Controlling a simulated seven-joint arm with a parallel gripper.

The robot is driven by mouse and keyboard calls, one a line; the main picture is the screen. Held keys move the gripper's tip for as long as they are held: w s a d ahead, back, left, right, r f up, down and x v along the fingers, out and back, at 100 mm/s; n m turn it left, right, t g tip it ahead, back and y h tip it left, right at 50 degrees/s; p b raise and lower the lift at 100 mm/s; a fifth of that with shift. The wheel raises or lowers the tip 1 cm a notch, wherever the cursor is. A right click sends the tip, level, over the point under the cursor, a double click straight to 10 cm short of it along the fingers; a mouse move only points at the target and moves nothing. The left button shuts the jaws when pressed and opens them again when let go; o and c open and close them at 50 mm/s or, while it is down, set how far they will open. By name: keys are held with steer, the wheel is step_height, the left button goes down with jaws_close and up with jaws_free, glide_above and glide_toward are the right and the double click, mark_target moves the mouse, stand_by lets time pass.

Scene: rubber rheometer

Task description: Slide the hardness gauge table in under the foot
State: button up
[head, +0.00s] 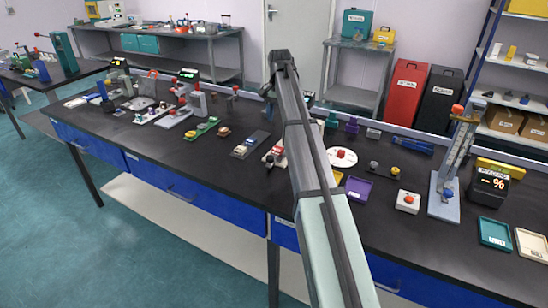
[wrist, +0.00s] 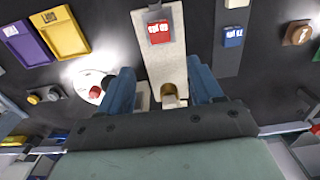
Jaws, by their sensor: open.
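In the wrist view a long beige base (wrist: 172,50) runs from the top edge down between my fingers. A red block with a white label (wrist: 159,33) sits on its far part; I take this to be the gauge table. A brass-coloured round part (wrist: 169,94), perhaps the foot, shows at the near end, apart from the red block. My gripper (wrist: 161,76) is open and empty, its blue fingers on either side of the base. In the head view the red block (head: 269,159) shows just left of my arm, which hides much of the gauge.
A white disc with a red knob (head: 341,156) stands close to the right. A dark plate with a blue block (head: 243,151) lies to the left. Purple (head: 358,189) and yellow trays lie nearer the front edge. Some black bench top between them is bare.

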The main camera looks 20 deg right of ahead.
steer(key=shift+s, duration=0.1)
steer(key=shift+c, duration=0.6)
steer(key=m, duration=0.3)
glide_toward(271, 157)
step_height(271, 157, down, 9)
steer(key=shift+r, duration=0.15)
steer(key=shift+c, duration=0.3)
jaws_close()
